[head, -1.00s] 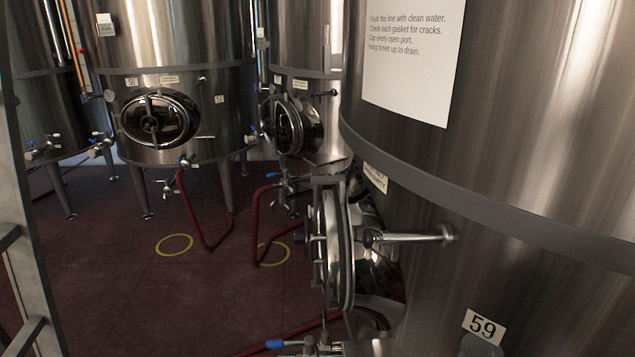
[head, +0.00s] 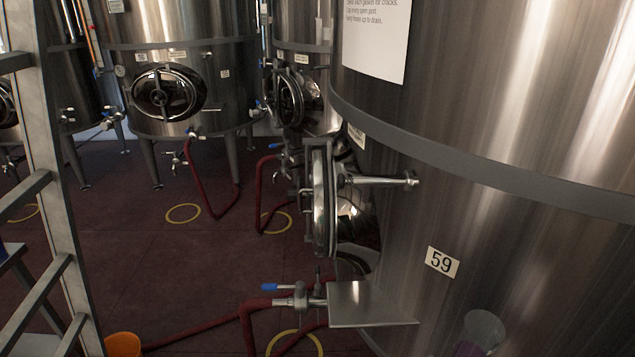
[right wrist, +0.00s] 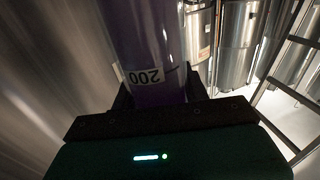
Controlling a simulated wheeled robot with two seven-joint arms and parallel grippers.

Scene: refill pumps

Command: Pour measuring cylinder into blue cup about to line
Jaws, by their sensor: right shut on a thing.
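The measuring cylinder (right wrist: 145,45) fills the top middle of the right wrist view. It looks purple and carries a white label reading 200, which appears upside down. My right gripper (right wrist: 157,95) is shut on it, with dark fingers at both sides. In the head view, a clear rim (head: 485,327) with purple below it shows at the bottom right edge, likely the same cylinder. My left gripper is not in view.
The large steel tank marked 59 (head: 520,110) fills the right side. A steel plate (head: 365,303) juts out beside a blue-handled valve (head: 300,298) with a red hose. A grey ladder-like frame (head: 55,180) stands left, near an orange bucket (head: 123,346). The middle floor is mostly clear.

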